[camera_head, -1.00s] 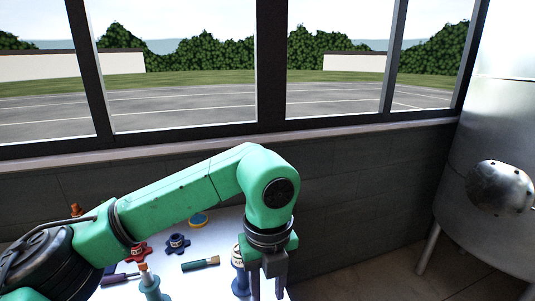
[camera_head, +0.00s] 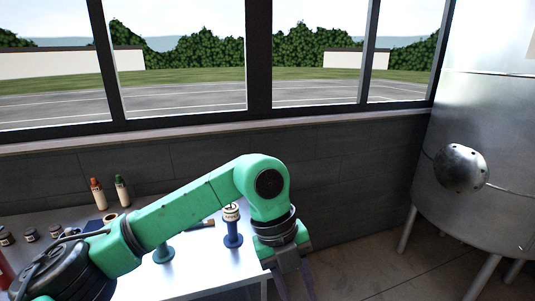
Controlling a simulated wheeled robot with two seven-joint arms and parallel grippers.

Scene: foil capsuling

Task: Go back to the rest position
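My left arm comes in from the left as a green arm. Its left gripper (camera_head: 293,283) hangs at the bottom centre, past the right edge of the table. Its two dark fingers stand apart with nothing seen between them, though the tips run close to the frame's lower edge. My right gripper is not in view. The white table (camera_head: 205,278) lies below and behind the arm, which hides part of it.
A blue stand with a white top (camera_head: 233,235) and a teal stand (camera_head: 163,254) are on the table near the arm. Red-capped (camera_head: 98,195) and green-capped (camera_head: 122,191) bottles stand at the back left. A steel tank (camera_head: 485,160) stands right; floor between is clear.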

